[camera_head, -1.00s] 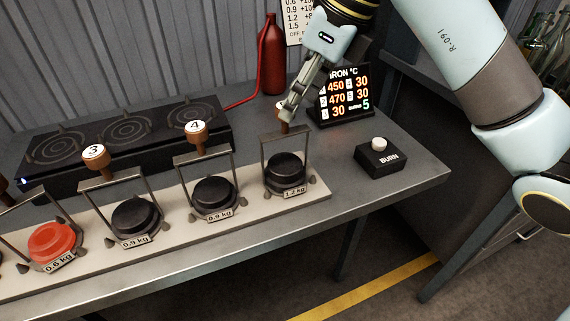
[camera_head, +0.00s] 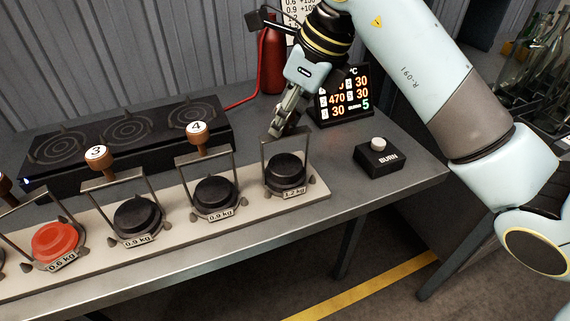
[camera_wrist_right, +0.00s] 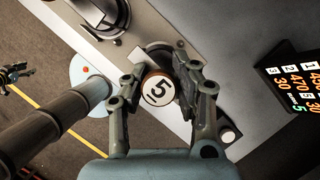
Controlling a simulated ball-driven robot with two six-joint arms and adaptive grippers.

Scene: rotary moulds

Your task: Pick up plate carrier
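The plate carrier at the right end of the row is a thin metal frame (camera_head: 264,165) around a black round plate (camera_head: 286,170) with a "1.2 kg" tag. Its wooden knob, marked 5 (camera_wrist_right: 158,89), shows in the right wrist view between the fingers of my right gripper (camera_wrist_right: 160,80). In the head view my right gripper (camera_head: 275,131) is at the top of this carrier and hides the knob. I cannot tell whether the fingers press on the knob. The carrier stands upright on the light strip.
Carriers with knobs 3 (camera_head: 96,156) and 4 (camera_head: 198,133) stand to the left on the light strip (camera_head: 180,236), past them a red plate (camera_head: 57,240). Behind are a burner unit (camera_head: 125,135), a red bottle (camera_head: 270,60) and a display (camera_head: 345,95). A BURN button box (camera_head: 378,158) sits right.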

